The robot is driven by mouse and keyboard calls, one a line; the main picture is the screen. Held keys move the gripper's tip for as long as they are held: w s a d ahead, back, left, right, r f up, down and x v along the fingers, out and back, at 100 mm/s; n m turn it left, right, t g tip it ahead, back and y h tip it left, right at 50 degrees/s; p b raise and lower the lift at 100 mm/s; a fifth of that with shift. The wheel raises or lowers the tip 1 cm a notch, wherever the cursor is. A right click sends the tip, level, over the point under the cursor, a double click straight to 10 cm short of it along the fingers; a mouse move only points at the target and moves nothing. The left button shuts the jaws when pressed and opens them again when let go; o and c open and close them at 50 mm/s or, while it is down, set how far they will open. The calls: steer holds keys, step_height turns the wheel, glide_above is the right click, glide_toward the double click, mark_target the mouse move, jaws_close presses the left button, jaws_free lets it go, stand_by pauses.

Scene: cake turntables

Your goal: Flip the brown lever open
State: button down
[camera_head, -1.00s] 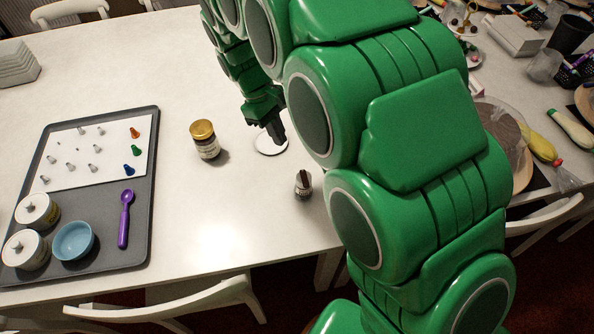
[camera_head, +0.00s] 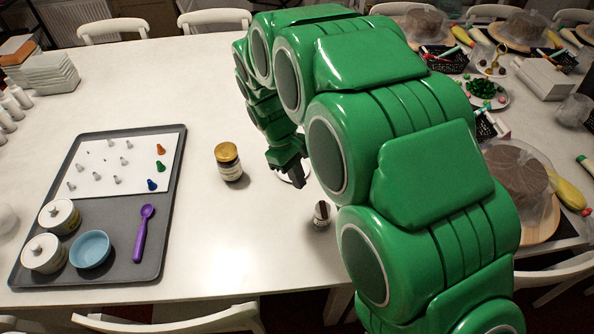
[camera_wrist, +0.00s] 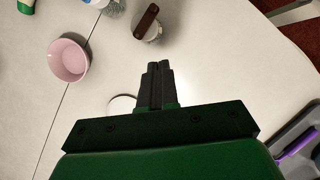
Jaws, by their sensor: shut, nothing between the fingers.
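The brown lever (camera_wrist: 147,21) sits on top of a small round pale container (camera_wrist: 154,32), just ahead of my fingertips in the wrist view. It lies across the container's top, and I cannot tell its exact angle. In the head view the same small container (camera_head: 321,221) stands near the table's front edge, with the dark lever (camera_head: 322,209) on it. My gripper (camera_head: 298,183) is shut and empty, above the table, behind and slightly left of the container. Its closed fingers (camera_wrist: 157,68) point toward the lever with a gap between them.
A gold-lidded jar (camera_head: 228,165) stands left of my gripper. A white disc (camera_wrist: 121,103) lies partly hidden behind my fingers. A pink bowl (camera_wrist: 69,61) shows in the wrist view. A grey tray (camera_head: 118,277) lies on the left. The tabletop around the container is clear.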

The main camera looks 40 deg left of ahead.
mark_target(316, 213)
steer(key=d+f, duration=0.4)
steer(key=f, duration=0.1)
steer(key=shift+d+f, duration=0.1)
steer(key=shift+f, duration=0.1)
steer(key=shift+d, duration=0.95)
